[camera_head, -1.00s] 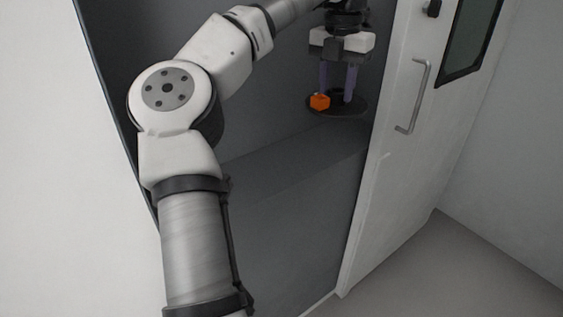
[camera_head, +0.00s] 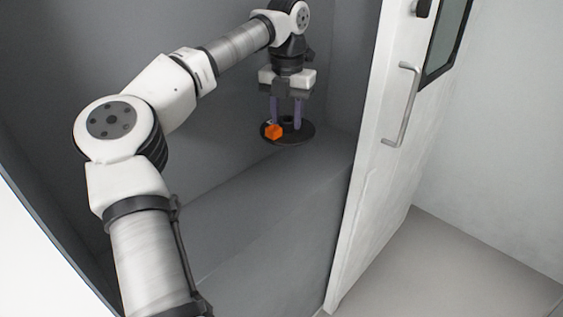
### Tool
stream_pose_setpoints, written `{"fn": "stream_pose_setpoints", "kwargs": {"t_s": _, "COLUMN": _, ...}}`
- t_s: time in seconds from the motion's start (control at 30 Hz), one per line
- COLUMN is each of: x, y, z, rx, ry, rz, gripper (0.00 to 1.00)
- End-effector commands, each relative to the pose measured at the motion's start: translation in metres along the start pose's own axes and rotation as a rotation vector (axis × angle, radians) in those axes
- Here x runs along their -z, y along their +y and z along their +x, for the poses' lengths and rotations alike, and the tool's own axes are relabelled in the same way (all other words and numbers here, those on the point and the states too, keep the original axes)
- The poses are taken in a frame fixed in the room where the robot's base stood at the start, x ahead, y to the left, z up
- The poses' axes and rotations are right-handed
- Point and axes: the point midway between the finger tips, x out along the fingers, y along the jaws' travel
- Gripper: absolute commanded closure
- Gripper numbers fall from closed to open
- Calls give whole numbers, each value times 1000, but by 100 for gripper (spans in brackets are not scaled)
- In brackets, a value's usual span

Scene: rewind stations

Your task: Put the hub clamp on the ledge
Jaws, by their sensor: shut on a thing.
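The hub clamp (camera_head: 300,135) appears to be the dark round disc with a raised hub and an orange block (camera_head: 273,132) at its left. My gripper (camera_head: 286,122) points down over it, its two purplish fingers shut on the raised middle part. The ledge (camera_head: 255,200) is the grey step inside the dark grey recess, under and in front of the disc. I cannot tell whether the disc touches the ledge or hangs a little above it.
A white door (camera_head: 370,190) with a metal handle (camera_head: 404,105) and a dark window stands open at the right of the recess. Grey walls close the recess at the back and left. The ledge top left of the disc is bare. Open floor (camera_head: 450,265) lies at lower right.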

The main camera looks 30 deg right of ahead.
Motion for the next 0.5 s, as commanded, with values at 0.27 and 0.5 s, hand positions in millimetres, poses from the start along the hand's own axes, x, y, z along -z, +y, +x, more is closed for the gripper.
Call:
{"fn": "stream_pose_setpoints", "kwargs": {"t_s": 0.27, "x": 1, "y": 0, "z": 64, "rx": 2, "ry": 1, "rz": 0, "gripper": 94}}
{"fn": "stream_pose_setpoints", "kwargs": {"t_s": 0.5, "x": 0, "y": 0, "z": 84, "rx": 1, "ry": 0, "rz": 0, "gripper": 94}}
